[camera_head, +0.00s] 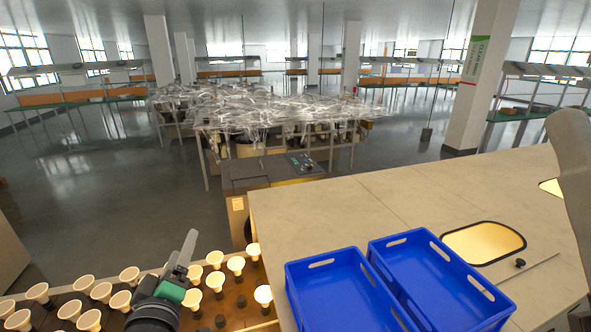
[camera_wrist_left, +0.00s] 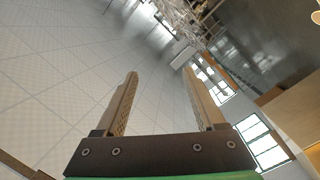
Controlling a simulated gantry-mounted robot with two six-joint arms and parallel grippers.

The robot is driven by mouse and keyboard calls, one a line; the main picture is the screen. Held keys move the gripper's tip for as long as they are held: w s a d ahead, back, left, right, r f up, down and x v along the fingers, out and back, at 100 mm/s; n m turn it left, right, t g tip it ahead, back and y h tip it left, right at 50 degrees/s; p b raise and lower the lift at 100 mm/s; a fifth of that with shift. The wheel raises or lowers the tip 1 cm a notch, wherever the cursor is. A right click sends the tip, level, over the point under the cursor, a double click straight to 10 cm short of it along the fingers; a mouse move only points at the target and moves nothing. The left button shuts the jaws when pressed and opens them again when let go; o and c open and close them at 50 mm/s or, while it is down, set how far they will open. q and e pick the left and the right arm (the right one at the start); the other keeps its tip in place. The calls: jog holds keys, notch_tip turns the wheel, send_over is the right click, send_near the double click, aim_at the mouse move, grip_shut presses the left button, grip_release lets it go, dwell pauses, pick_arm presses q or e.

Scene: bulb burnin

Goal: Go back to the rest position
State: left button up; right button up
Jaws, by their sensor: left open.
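My left gripper (camera_head: 188,245) is above the bulb rack at the lower left of the head view, with nothing held in it. In the left wrist view its two fingers (camera_wrist_left: 160,76) stand wide apart, with only floor and background between them. Several white bulbs (camera_head: 101,291) stand in the brown rack (camera_head: 237,322), and some, such as the bulb at the rack's right side (camera_head: 263,295), glow warmly. Dark empty sockets (camera_head: 220,321) show near the gripper. My left arm hides part of the rack. My right gripper is not in view.
Two blue crates (camera_head: 345,257) (camera_head: 430,240) sit side by side on the pale worktable (camera_head: 330,212), and both look empty. A lit oval panel (camera_head: 484,242) and a small black knob (camera_head: 520,264) are to their right. The table's far part is clear.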

pick_arm(q)
jog(key=s+d+r+m+t+h, duration=0.1)
jog(key=s+r+t, duration=0.1)
jog(key=r, duration=0.6)
jog(key=s+d+r+m+t, duration=0.1)
jog(key=s+r+t, duration=0.15)
jog(key=r, duration=0.55)
jog(key=s+d+r+m+t+h+p, duration=0.1)
jog(key=s+r+m+t+h, duration=0.15)
jog(key=s+r+m, duration=0.4)
jog(key=s+d+r+m+t+h, duration=0.1)
jog(key=s+d+r+m+t, duration=0.2)
jog(key=s+r, duration=0.6)
notch_tip(320, 180, down, 56)
jog(key=a+b, duration=0.1)
jog(key=b, duration=5.4)
jog(key=shift+s+a+f+m, duration=0.15)
jog(key=shift+s+f+m, duration=0.05)
jog(key=shift+s+m, duration=0.2)
jog(key=shift+b, duration=0.3)
